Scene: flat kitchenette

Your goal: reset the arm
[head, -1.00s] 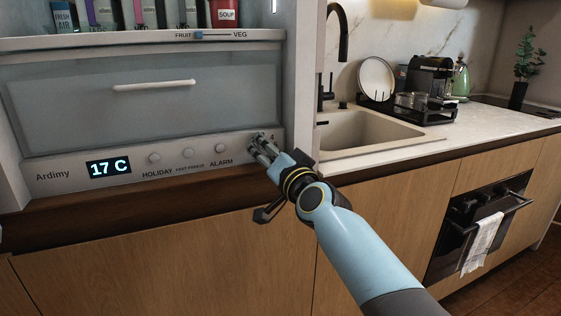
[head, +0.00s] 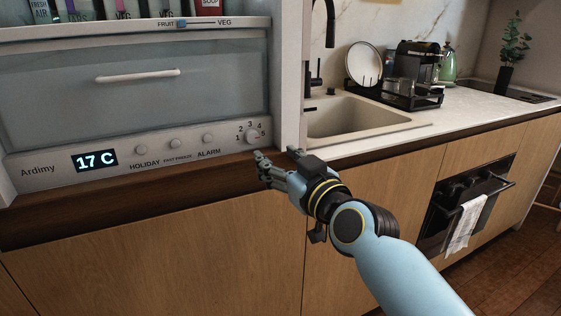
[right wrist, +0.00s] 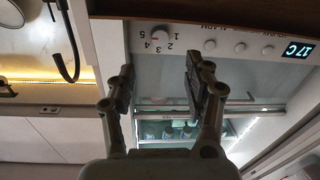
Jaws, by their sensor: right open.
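My right arm (head: 395,262) comes in from the lower right in the head view. Its gripper (head: 277,163) is open and empty, in front of the wooden edge just below the fridge's control panel (head: 130,156). A numbered dial (head: 252,137) sits on the panel just above the fingertips, apart from them. In the right wrist view the two fingers (right wrist: 159,88) stand apart with nothing between them. The dial (right wrist: 159,36) shows above them there, with the picture upside down. My left gripper is in neither view.
The fridge drawer (head: 135,90) is shut, and its display (head: 94,160) reads 17 C. A sink (head: 360,117), a dish rack (head: 400,97) and an oven (head: 465,205) with a towel (head: 466,222) are to the right. Cabinet fronts (head: 150,260) stand below the panel.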

